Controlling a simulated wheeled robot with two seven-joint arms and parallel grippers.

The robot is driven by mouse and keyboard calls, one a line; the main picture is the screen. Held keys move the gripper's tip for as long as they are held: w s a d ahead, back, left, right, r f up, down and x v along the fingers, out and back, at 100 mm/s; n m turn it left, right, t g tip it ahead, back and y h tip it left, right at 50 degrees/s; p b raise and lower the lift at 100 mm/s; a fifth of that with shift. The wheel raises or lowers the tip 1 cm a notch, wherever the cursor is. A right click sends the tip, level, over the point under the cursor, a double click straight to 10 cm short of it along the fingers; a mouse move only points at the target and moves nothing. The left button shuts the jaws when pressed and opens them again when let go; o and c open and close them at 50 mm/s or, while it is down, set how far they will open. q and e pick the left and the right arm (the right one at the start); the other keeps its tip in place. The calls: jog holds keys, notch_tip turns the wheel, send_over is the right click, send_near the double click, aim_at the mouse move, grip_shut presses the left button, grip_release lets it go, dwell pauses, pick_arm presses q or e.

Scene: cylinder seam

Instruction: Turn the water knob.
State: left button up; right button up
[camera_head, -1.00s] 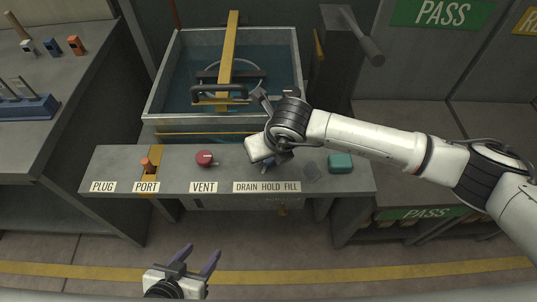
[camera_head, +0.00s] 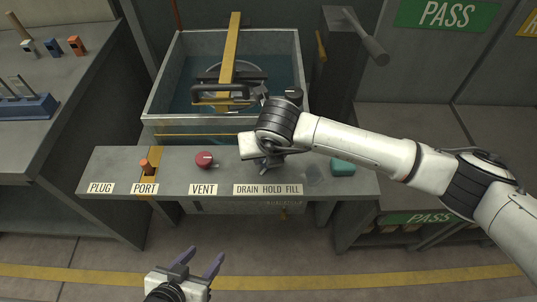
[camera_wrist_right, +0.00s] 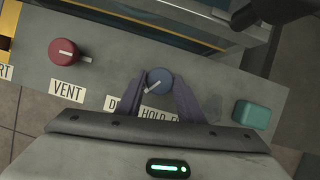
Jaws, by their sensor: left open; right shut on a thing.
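The water knob (camera_wrist_right: 159,80) is round and blue with a white pointer. It sits on the grey panel behind the DRAIN HOLD FILL label (camera_head: 267,188). In the right wrist view its pointer slants to the lower left, toward the gap between DRAIN and HOLD. My right gripper (camera_wrist_right: 158,88) has one finger on each side of the knob and is shut on it. In the head view the right gripper (camera_head: 268,167) and its wrist hide most of the knob. My left gripper (camera_head: 204,262) is open and empty, low in front of the panel.
A red vent knob (camera_head: 204,160) is left of the blue knob, and a teal block (camera_head: 342,168) is to its right. An orange plug (camera_head: 145,166) stands at PORT. A water tank (camera_head: 161,82) with a yellow bar is behind. The floor in front is clear.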

jog(key=o, duration=1)
jog(key=shift+o, duration=0.2)
jog(key=v, duration=1)
jog(key=shift+r, duration=0.15)
jog(key=shift+s+d, duration=0.1)
